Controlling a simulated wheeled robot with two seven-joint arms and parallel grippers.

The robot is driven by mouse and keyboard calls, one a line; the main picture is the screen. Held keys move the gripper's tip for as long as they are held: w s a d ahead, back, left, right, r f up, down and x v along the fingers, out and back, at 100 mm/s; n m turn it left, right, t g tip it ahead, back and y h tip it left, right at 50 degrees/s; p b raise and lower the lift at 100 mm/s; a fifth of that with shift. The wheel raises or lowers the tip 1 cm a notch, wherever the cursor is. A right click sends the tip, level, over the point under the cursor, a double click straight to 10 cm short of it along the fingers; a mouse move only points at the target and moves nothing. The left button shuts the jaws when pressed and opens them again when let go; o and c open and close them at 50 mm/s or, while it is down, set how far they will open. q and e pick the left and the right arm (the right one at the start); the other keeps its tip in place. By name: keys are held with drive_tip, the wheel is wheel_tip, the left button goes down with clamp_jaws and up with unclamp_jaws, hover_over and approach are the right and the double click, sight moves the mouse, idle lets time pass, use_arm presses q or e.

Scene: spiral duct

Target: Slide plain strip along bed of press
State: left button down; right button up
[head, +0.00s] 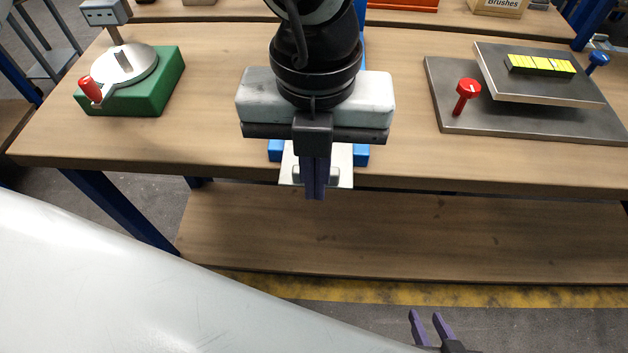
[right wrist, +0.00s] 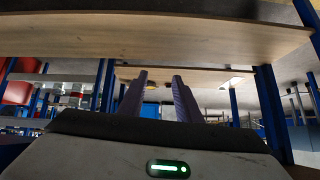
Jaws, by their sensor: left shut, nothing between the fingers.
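A pale metal plate, which looks like the plain strip (head: 343,170), sticks out past the front edge of the bench. Blue parts show on both sides of it, probably the press (head: 362,154). Most of the press and the back of the strip are hidden behind my left arm. My left gripper (head: 314,188) is shut and empty, its fingers pointing down in front of the strip; I cannot tell whether they touch it. My right gripper (head: 428,322) is open and empty, low in front of the bench; its parted fingers also show in the right wrist view (right wrist: 160,92).
A green block (head: 160,95) with a metal disc and red handle stands at the left of the bench (head: 215,135). A grey plate fixture (head: 450,112) with red and blue knobs stands at the right. A lower shelf (head: 400,230) runs beneath.

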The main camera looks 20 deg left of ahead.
use_arm(q)
drive_tip(key=shift+w, duration=0.1)
use_arm(e)
drive_tip(key=shift+f, duration=0.1)
